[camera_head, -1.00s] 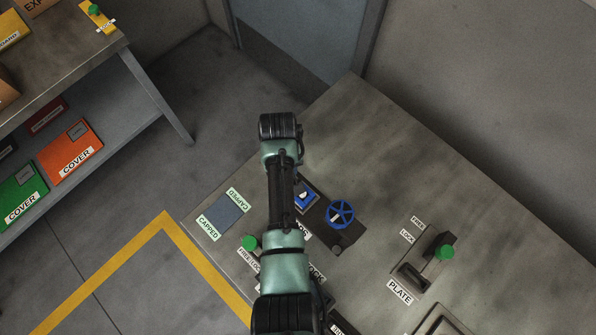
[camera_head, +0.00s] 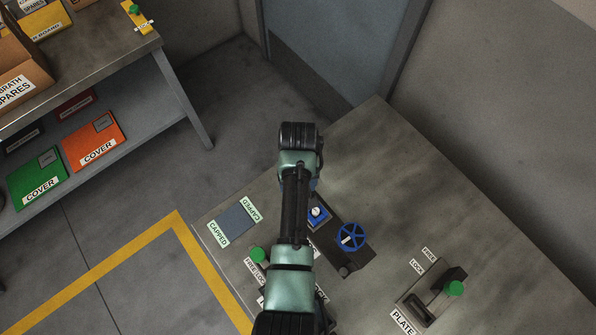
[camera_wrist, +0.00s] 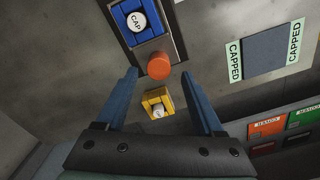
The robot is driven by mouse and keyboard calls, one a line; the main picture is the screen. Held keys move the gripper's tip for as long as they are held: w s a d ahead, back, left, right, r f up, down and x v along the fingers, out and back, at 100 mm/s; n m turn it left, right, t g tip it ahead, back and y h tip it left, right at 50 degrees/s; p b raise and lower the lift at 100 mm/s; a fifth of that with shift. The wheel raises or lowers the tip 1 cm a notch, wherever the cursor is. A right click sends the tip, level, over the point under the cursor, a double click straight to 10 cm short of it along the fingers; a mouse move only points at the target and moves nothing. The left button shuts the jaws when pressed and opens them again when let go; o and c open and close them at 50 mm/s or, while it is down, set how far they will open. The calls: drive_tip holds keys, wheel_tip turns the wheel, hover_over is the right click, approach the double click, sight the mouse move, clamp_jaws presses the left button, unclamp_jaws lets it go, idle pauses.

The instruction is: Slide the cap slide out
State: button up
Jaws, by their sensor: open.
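The cap slide, a blue block with a round white "CAP" label (camera_wrist: 139,20), sits in a dark housing (camera_wrist: 178,35) at the top of the wrist view. In the head view the blue block (camera_head: 319,214) shows just right of my arm. An orange knob (camera_wrist: 159,65) stands at the housing's near end. My gripper (camera_wrist: 158,74) is open, its two blue fingers on either side of the knob in the picture. I cannot tell whether they touch it. In the head view my arm hides the knob and the fingers.
A dark square marked "CAPPED" (camera_head: 237,223) lies left of my arm. A blue handwheel (camera_head: 351,237) stands right of the slide. Green knobs (camera_head: 258,254) (camera_head: 455,288) stand on labelled fixtures. A yellow box-like piece (camera_wrist: 157,103) shows between the fingers. The table's far corner is bare.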

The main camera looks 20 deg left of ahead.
wheel_tip(320, 180, up, 11)
drive_tip(key=shift+r, duration=0.15)
idle(0.6)
